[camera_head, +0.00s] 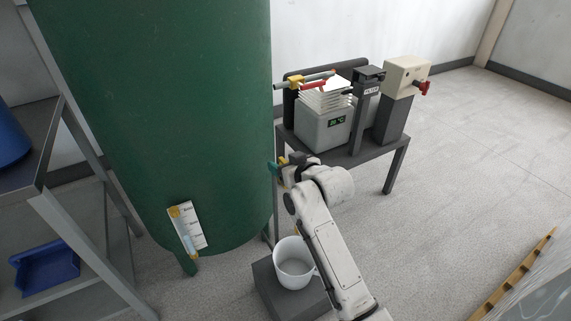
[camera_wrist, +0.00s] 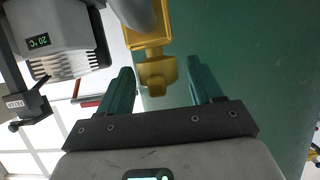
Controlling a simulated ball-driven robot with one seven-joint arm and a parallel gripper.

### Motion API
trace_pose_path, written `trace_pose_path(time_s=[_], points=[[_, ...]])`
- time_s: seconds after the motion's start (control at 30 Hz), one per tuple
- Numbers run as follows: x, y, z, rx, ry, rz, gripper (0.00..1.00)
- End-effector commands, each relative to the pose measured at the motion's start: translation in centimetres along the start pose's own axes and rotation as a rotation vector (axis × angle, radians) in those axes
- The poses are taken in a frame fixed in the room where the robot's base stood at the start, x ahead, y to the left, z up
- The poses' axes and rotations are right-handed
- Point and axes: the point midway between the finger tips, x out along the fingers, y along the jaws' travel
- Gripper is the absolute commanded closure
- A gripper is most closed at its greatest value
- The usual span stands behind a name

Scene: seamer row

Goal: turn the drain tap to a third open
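The drain tap is a yellow fitting (camera_wrist: 150,28) with a yellow handle (camera_wrist: 156,76), beside the green tank (camera_head: 165,100). In the wrist view the handle lies between the two teal fingers of my gripper (camera_wrist: 161,68). The fingers are spread, with a gap on the right side of the handle and a narrower one on the left. I cannot tell whether either finger touches it. In the head view my gripper (camera_head: 279,168) is at the tank's right side, and my wrist hides most of the tap. The tap's opening angle cannot be read.
A white jug (camera_head: 293,264) stands on a dark block (camera_head: 264,285) below my arm. A yellow-and-white level gauge (camera_head: 187,227) is on the tank. A bench (camera_head: 349,157) with a bath unit (camera_head: 323,130) stands behind. A rack (camera_head: 75,240) is at left.

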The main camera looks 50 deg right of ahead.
Motion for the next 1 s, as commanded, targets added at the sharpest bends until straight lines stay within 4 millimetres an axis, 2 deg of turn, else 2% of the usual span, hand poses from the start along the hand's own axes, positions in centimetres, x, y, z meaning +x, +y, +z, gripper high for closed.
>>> trace_pose_path(time_s=[0.07, 0.53, 0.77, 1.0], points=[[-0.01, 0.0, 0.02, 0.0, 0.0, 0.0, 0.41], [-0.03, -0.01, 0.04, 0.0, -0.001, 0.0, 0.86], [-0.01, -0.09, 0.07, 0.006, -0.002, 0.014, 0.86], [0.03, -0.19, 0.13, 0.04, -0.002, 0.101, 0.86]])
